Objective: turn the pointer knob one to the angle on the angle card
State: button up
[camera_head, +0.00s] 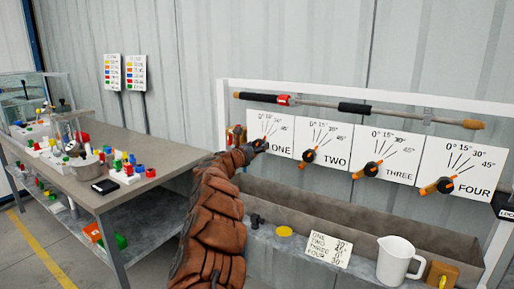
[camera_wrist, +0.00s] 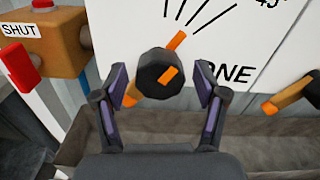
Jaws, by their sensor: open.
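Pointer knob one is a round black knob (camera_wrist: 160,72) with an orange mark on its face, on a white panel (camera_head: 271,132) lettered ONE with marks from 0° to 45°. Orange bar ends show at its upper right and lower left in the wrist view. My gripper (camera_wrist: 160,82) is open, with one finger at each side of the knob; I see gaps, no clear contact. In the head view my gripper (camera_head: 257,146) covers much of this knob. The angle card (camera_head: 328,248) lies on the ledge with a line for each knob; its numbers are too small to read surely.
Panels TWO (camera_head: 324,145), THREE (camera_head: 384,155) and FOUR (camera_head: 463,168) stand to the right with similar knobs. A box with a red button (camera_wrist: 52,38) and a SHUT label is close at left. A trough (camera_head: 345,219) runs below; a white mug (camera_head: 396,260) stands in front.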

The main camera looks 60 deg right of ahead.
jog(key=shift+a, duration=0.15)
jog(key=a, duration=1.1)
jog(key=shift+s+a, duration=0.25)
jog(key=shift+a, duration=0.1)
dwell(0.7)
